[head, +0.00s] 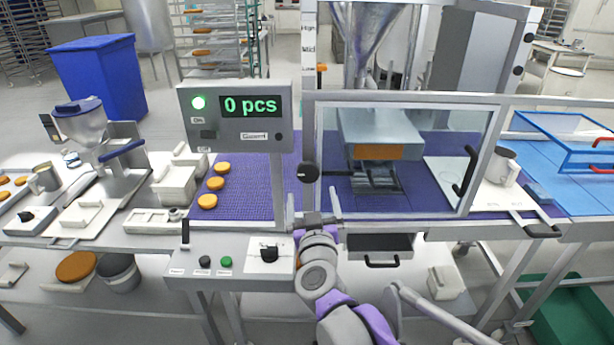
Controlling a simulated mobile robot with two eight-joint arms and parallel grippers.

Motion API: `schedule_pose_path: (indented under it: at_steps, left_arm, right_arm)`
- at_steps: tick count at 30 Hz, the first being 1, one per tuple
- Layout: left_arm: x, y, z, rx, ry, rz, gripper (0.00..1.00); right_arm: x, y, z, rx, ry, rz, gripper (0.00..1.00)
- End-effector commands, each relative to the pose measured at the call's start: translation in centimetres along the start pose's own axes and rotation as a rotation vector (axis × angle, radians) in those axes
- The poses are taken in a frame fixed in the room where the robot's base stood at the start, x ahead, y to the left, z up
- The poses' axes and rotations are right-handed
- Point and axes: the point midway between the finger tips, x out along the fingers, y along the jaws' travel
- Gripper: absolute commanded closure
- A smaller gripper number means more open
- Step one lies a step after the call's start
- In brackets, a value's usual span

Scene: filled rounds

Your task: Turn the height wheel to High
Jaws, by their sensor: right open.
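The height wheel looks to be the round black knob (307,172) on the front post of the machine, left of the clear guard. Above it on the post is a scale (308,48) marked High, Mid and Low from top to bottom. An orange pointer (321,67) sits beside the Low mark. My right gripper (313,203) is open and empty, its fingers pointing up just below the black knob. I see no contact with the knob. My left gripper is not in view.
A control box (235,117) shows "0 pcs" and a lit green lamp. The clear guard (400,160) covers the press head. Orange rounds (208,201) lie on the purple belt (245,180). A panel with a black rotary knob (269,253) stands left of my right arm.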

Motion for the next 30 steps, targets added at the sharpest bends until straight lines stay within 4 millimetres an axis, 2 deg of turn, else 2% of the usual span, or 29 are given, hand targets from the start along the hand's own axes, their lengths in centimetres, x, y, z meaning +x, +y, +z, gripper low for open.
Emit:
schedule_pose_path:
  at_steps: [6, 12, 18, 25, 26, 30]
  left_arm:
    - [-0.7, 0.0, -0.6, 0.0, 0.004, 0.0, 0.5]
    - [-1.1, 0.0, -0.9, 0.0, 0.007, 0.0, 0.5]
    - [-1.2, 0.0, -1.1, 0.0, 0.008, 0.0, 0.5]
    - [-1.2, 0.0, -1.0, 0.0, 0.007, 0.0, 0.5]
    - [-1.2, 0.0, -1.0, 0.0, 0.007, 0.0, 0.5]
    - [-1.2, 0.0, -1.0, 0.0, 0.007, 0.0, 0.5]
  right_arm:
    - [4.4, 0.1, -0.2, 0.0, 0.001, 0.001, 0.0]
    - [7.2, 0.1, -0.1, 0.0, 0.001, 0.0, 0.0]
    - [8.3, 0.0, -0.1, 0.001, 0.0, -0.001, 0.0]
    - [8.3, 0.0, 0.0, 0.001, 0.0, -0.001, 0.0]
    - [8.3, 0.0, 0.0, 0.001, 0.0, -0.001, 0.02]
    - [8.3, 0.0, 0.0, 0.001, 0.0, -0.001, 0.27]
